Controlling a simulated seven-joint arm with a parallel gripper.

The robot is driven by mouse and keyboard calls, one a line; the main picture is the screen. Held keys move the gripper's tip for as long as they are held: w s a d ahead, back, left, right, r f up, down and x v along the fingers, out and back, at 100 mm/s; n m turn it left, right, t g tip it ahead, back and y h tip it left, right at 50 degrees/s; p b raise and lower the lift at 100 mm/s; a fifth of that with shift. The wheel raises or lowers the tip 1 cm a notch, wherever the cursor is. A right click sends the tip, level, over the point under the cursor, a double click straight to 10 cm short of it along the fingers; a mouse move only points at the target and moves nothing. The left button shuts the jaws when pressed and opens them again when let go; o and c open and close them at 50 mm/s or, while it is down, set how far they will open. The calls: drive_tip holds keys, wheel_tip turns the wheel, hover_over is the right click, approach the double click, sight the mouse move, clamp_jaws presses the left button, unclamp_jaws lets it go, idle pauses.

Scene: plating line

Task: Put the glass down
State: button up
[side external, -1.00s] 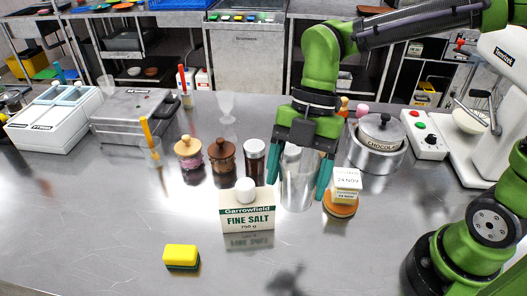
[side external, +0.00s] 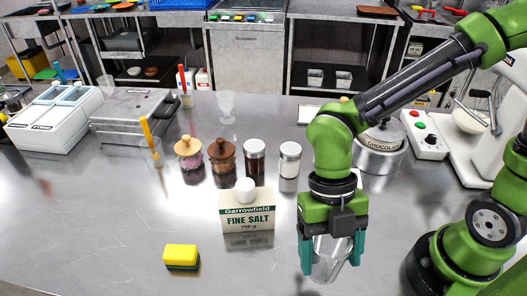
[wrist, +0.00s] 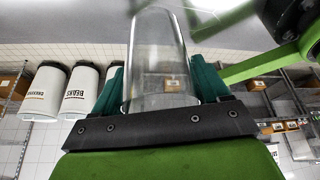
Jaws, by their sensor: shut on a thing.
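The clear glass (side external: 329,262) is between the teal fingers of my gripper (side external: 331,258) in the side view. The fingers are shut on its sides. It looks tilted, its lower end hanging near the front right of the steel counter (side external: 110,235). A dark shadow lies just below it; whether it touches the counter I cannot tell. In the wrist view the glass (wrist: 158,60) stands out between the two fingers of my gripper (wrist: 160,85).
A Fine Salt box (side external: 247,212) and a yellow sponge (side external: 181,254) are left of my gripper. The front left counter is clear.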

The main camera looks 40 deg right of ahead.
sight(323, 275)
wheel_tip(323, 275, down, 8)
drive_tip(key=shift+r, duration=0.2)
idle(0.3)
drive_tip(key=o, duration=1.2)
drive_tip(key=shift+f, duration=0.15)
